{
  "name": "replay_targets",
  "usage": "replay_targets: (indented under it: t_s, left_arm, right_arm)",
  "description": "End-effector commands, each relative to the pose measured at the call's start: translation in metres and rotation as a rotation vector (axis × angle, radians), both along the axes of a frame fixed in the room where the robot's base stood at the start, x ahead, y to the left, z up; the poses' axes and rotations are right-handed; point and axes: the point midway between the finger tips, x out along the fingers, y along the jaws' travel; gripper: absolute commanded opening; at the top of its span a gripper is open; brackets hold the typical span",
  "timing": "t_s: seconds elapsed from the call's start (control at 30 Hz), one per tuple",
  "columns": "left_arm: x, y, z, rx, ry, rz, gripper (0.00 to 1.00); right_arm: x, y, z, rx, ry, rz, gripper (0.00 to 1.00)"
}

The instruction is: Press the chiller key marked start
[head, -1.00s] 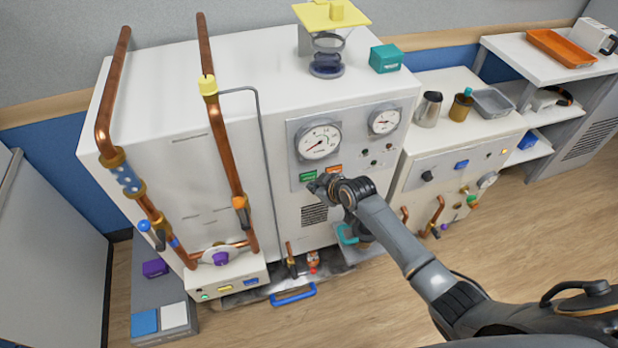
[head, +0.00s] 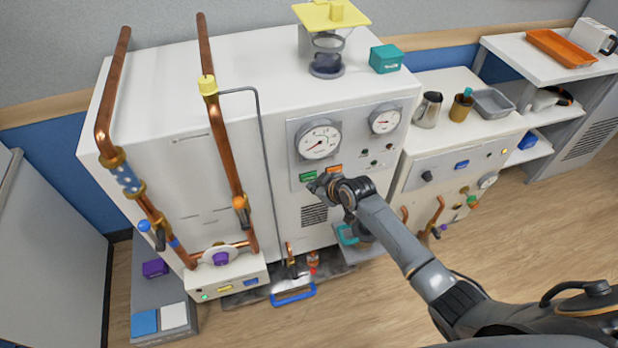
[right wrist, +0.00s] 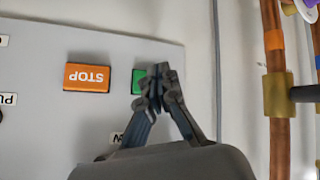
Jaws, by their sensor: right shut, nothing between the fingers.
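The green key (head: 307,177) is on the grey panel of the big white cabinet, left of the orange key (head: 334,169). In the right wrist view, which is upside down, the orange key reads STOP (right wrist: 88,77). The green key (right wrist: 138,82) is partly hidden there behind my fingertips, and its marking cannot be read. My right gripper (head: 315,187) is shut and empty, its tips just in front of the green key; in the wrist view the tips (right wrist: 160,72) overlap its edge. I cannot tell whether they touch. My left gripper is not in view.
Two round gauges (head: 319,140) sit above the keys, with small knobs to their lower right. Copper pipes (head: 228,150) and a thin grey tube run down the cabinet's left part. A smaller white unit (head: 450,165) stands at right. The floor at right is clear.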

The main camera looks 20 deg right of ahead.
Motion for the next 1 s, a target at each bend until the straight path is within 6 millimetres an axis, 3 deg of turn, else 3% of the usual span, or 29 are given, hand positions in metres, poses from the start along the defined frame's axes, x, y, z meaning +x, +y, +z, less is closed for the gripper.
replay_targets:
  t_s: [1.0]
  left_arm:
    - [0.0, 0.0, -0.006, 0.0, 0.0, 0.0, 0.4]
  right_arm:
    - [0.013, 0.0, 0.0, 0.0, -0.001, 0.001, 0.0]
